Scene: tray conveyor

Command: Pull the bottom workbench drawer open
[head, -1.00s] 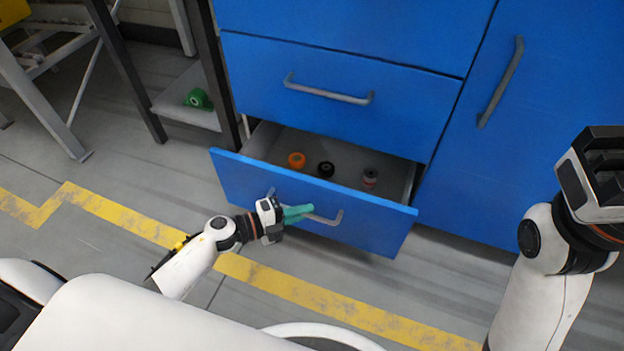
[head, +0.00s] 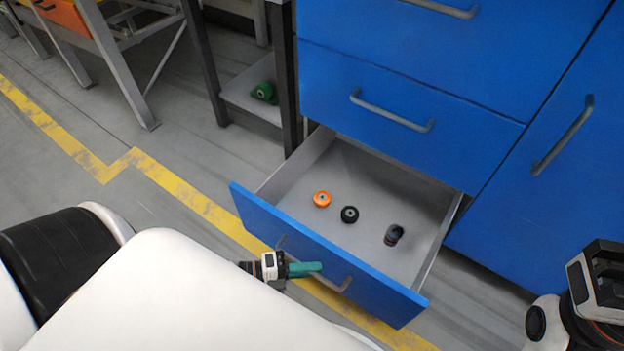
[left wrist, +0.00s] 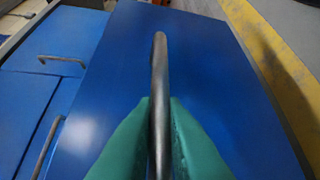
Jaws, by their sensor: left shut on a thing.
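The bottom workbench drawer (head: 262,217) is blue with a grey inside and stands well out from the cabinet. Its grey bar handle (head: 338,284) is on the front panel. My left gripper (head: 306,269), with green fingers, is at the handle. In the left wrist view the two green fingers (left wrist: 160,130) lie on either side of the handle bar (left wrist: 159,70) and are shut on it. My right gripper (head: 600,285) is at the lower right, away from the drawer, with its fingers not clearly visible.
In the drawer lie an orange ring-shaped part (head: 322,199), a black one (head: 349,214) and a dark cylindrical part (head: 394,235). A closed drawer (head: 400,130) is above. A dark-legged shelf (head: 245,95) with a green object (head: 264,92) stands to the left.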

